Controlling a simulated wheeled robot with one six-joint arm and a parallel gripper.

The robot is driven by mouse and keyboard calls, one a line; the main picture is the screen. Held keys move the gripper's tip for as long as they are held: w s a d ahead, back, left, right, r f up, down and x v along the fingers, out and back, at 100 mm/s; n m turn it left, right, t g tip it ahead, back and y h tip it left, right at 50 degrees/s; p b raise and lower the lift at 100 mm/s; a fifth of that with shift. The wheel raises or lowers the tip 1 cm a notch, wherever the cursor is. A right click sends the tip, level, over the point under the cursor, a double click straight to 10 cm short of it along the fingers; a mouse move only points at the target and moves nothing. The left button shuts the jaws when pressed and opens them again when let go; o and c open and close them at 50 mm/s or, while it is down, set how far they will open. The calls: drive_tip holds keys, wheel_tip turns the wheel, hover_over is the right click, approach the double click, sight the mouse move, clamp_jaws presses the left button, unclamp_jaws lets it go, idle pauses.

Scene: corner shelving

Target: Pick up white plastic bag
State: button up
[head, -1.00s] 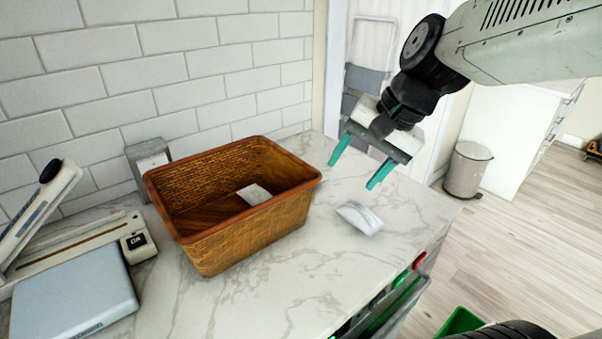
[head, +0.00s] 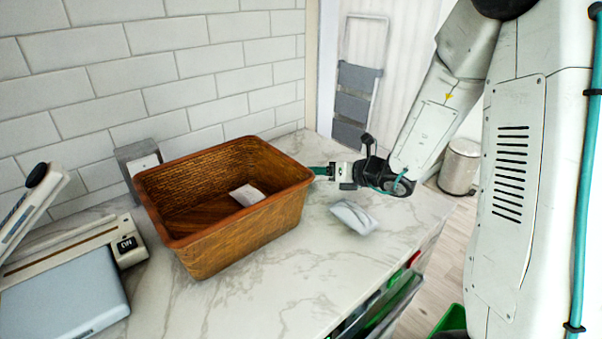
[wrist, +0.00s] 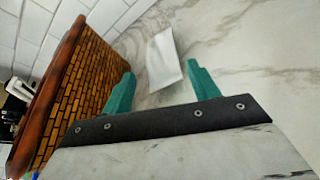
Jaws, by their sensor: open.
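A white plastic bag (head: 354,216) lies on the marble counter, right of the wicker basket (head: 222,238). A flat white item, seemingly this bag (wrist: 163,59), shows in the wrist view on the counter, beyond the fingertips and apart from them. A second small white packet (head: 247,195) lies inside the basket. My gripper (head: 322,172) is by the basket's right rim, above the counter; its far finger parts are partly hidden in the head view. In the wrist view my gripper (wrist: 161,82) has its teal fingers spread, with nothing held between them.
The basket wall (wrist: 85,85) stands close on the left in the wrist view. A tiled wall (head: 170,75) backs the counter. A scale-like device (head: 70,290) sits at left. The counter (head: 262,295) in front of the basket is clear. A bin (head: 460,168) stands beyond.

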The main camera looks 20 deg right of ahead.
drive_tip(key=x, duration=0.6)
drive_tip(key=shift+w+a, duration=0.1)
drive_tip(key=shift+w, duration=0.15)
drive_tip(key=c, duration=0.7)
